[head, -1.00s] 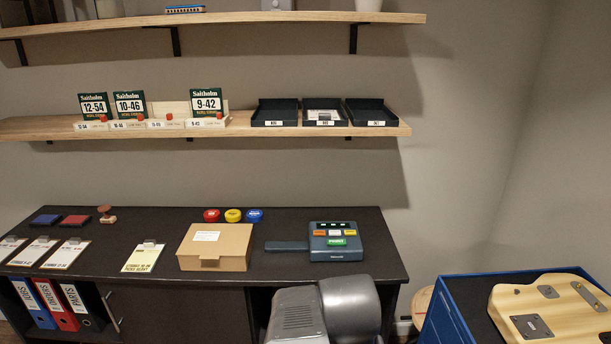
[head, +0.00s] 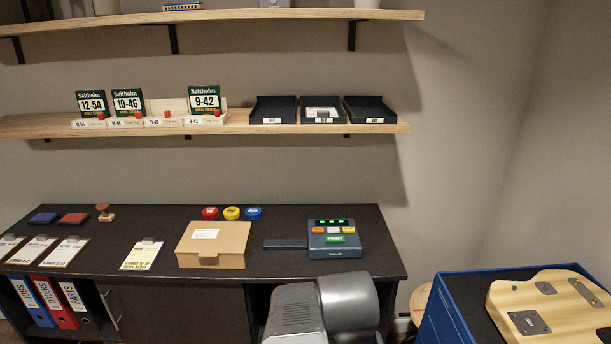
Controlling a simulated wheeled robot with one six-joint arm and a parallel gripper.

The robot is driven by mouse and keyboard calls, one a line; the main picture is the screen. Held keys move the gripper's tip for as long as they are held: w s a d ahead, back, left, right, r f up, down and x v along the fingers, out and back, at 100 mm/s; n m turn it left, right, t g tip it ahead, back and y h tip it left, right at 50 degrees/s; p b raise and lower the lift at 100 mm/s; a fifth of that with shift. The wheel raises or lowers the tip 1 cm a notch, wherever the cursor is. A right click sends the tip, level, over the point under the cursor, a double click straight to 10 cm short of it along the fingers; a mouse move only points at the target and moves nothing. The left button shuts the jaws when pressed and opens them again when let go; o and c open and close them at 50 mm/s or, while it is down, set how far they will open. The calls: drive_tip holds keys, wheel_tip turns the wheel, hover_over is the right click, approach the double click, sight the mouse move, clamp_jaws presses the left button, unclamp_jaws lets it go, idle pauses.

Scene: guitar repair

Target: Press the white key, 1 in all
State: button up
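The white key (head: 333,230) is in the middle of a row of small keys on a blue-grey device (head: 334,252) on the dark bench. An orange key (head: 318,230) is to its left and a yellow-orange key (head: 348,229) to its right. A larger green key marked PRINT (head: 335,239) is below it. Small green-lit displays (head: 328,222) are above the row; their digits are too small to read. A grey part of my arm shows at the bottom, in front of the bench. My gripper is not in the picture.
A flat dark arm (head: 285,244) sticks out of the device's left side. A cardboard box (head: 213,245) stands further left. Red, yellow (head: 232,213) and blue round tins are behind. A blue-sided stand (head: 445,312) with a guitar body is at right. A shelf (head: 300,128) hangs above.

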clamp_jaws()
idle(1.4)
